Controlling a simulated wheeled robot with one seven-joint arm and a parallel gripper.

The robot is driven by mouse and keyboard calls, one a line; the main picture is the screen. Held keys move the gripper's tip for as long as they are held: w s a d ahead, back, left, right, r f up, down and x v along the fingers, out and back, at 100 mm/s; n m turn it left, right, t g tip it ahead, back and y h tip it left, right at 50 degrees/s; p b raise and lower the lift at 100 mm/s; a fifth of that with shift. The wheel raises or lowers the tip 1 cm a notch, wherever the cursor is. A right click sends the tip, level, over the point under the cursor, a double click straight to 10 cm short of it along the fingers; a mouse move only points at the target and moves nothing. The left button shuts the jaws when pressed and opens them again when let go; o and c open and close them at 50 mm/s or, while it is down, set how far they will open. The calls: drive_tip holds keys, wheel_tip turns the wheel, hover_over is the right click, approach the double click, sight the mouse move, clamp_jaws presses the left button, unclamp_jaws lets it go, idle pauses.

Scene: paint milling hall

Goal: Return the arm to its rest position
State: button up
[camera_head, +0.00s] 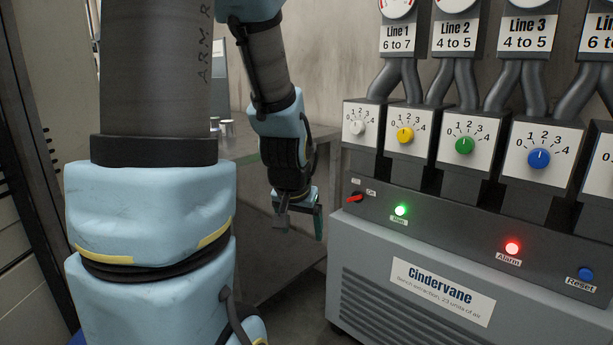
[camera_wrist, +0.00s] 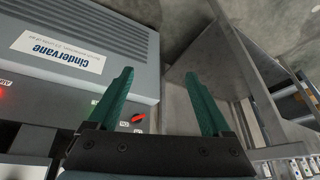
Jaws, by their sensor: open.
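My arm reaches down the left and middle of the head view. My gripper (camera_head: 301,222) hangs low at its end, between the grey table and the Cindervane unit. In the wrist view my gripper (camera_wrist: 158,78) shows two green fingers spread apart with nothing between them. It touches nothing that I can see. The front of the Cindervane unit (camera_head: 370,270) is just right of the gripper in the head view. In the wrist view the unit (camera_wrist: 110,40) is at the upper left.
The unit has a red switch (camera_head: 355,198), a lit green lamp (camera_head: 400,210), a lit red Alarm lamp (camera_head: 512,247), a blue Reset button (camera_head: 585,273) and several dials above. A grey metal table (camera_head: 262,158) with small metal cans (camera_head: 227,127) stands behind my arm.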

drive_tip(key=s+a+f+n+g+y, duration=0.1)
drive_tip(key=s+a+n+g, duration=0.2)
drive_tip(key=s+a, duration=0.4)
wheel_tip(320, 180, up, 16)
drive_tip(key=d+p, duration=0.1)
drive_tip(key=p, duration=1.5)
drive_tip(key=shift+s+d+r, duration=0.2)
drive_tip(key=shift+s+r, duration=0.05)
drive_tip(key=shift+f, duration=0.1)
